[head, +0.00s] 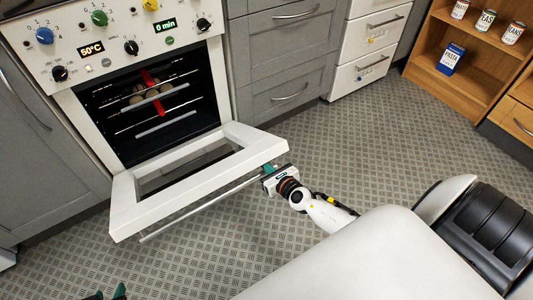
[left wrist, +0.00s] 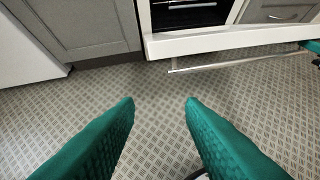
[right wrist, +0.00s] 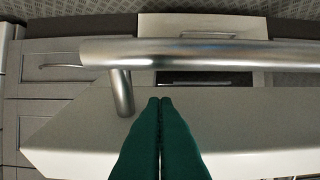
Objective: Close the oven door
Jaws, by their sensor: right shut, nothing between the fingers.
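The oven (head: 150,95) stands at the upper left of the head view with its white door (head: 185,180) hanging open, tilted down and outward, its window frame visible. A metal handle bar (head: 200,207) runs along the door's outer side. My right gripper (head: 270,170) is at the right end of the door, by the handle's end. In the right wrist view its green fingers (right wrist: 160,105) are shut together and empty, over the door close to the handle (right wrist: 200,52); contact cannot be told. My left gripper (left wrist: 160,105) is open and empty above the floor, short of the door (left wrist: 230,38).
Inside the oven are racks with a red item (head: 152,92) and pale round items. Grey drawers (head: 285,60) and white drawers (head: 370,60) stand right of the oven. A wooden shelf (head: 470,60) holds cans and a blue box. The patterned floor (head: 350,140) is clear.

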